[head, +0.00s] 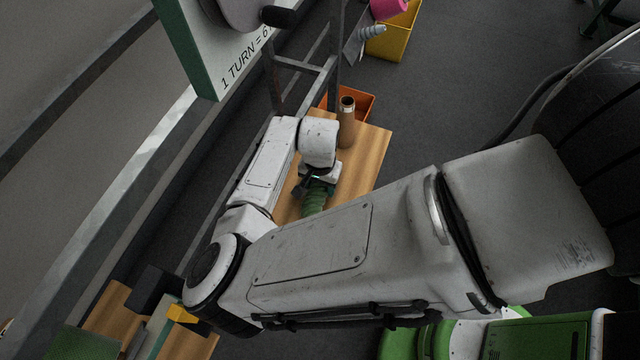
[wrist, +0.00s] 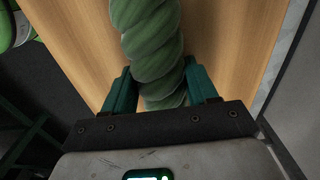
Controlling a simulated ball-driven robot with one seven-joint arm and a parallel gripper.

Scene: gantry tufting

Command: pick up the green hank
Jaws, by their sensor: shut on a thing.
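The green hank (wrist: 150,40) is a twisted dark green coil. In the wrist view it runs up from between the two green fingers of my gripper (wrist: 162,90), with wood behind it. The fingers are shut on its near end, one on each side. In the head view the hank (head: 314,199) shows just below my gripper (head: 318,184), over the wooden board. My forearm hides part of it there. I cannot tell whether the hank touches the board.
A brown cone or bottle (head: 347,122) stands on the wooden board (head: 371,150), close to my wrist. An orange bin (head: 362,102) is behind it. A yellow bin (head: 394,38) sits on the floor further back. Metal frame rails (head: 335,60) rise beside the board's far left.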

